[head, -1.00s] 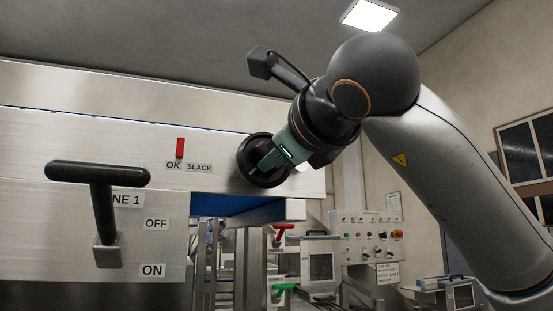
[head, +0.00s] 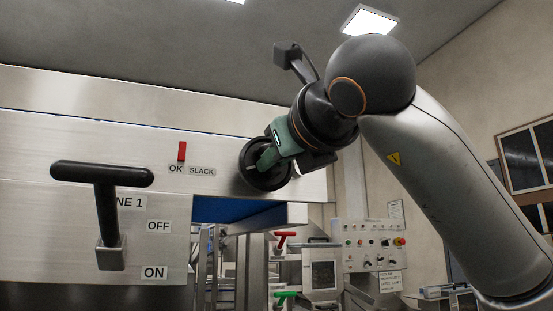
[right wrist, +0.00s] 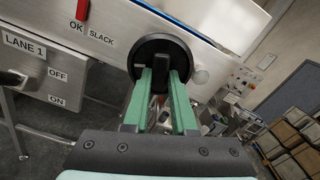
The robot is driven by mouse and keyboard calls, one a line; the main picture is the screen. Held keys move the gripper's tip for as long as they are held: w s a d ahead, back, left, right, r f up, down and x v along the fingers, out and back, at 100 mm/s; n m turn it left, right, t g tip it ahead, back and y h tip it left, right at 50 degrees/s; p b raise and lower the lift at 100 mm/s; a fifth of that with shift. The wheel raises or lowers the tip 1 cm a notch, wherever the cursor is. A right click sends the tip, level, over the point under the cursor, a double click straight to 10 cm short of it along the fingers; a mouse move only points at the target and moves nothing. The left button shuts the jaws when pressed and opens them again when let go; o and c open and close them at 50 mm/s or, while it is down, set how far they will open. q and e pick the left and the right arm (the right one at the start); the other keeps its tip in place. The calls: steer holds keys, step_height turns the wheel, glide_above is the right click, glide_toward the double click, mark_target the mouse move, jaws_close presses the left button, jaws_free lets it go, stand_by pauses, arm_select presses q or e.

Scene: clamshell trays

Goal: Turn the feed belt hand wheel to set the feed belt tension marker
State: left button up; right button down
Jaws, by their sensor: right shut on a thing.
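The black feed belt hand wheel (head: 249,181) sits on the steel machine face, right of the labels. The red tension marker (head: 182,151) stands above the "OK" label (head: 176,169), left of the "SLACK" label (head: 202,171). My right gripper (head: 265,162) reaches the wheel from the right with its green fingers. In the right wrist view its fingers (right wrist: 160,78) are shut on the dark bar across the middle of the wheel (right wrist: 181,44). The marker's lower part also shows there (right wrist: 82,10). My left gripper is not in view.
A black T-handle (head: 102,175) juts out at the left by the "OFF" and "ON" labels. Red (head: 284,236) and green (head: 284,295) handles are below the wheel. A control panel (head: 372,243) stands behind at the right.

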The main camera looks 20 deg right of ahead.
steer(key=c, duration=0.7)
jaws_free()
steer(key=s, duration=0.8)
steer(key=s+p, duration=0.1)
steer(key=s, duration=0.3)
steer(key=shift+s+d, duration=0.25)
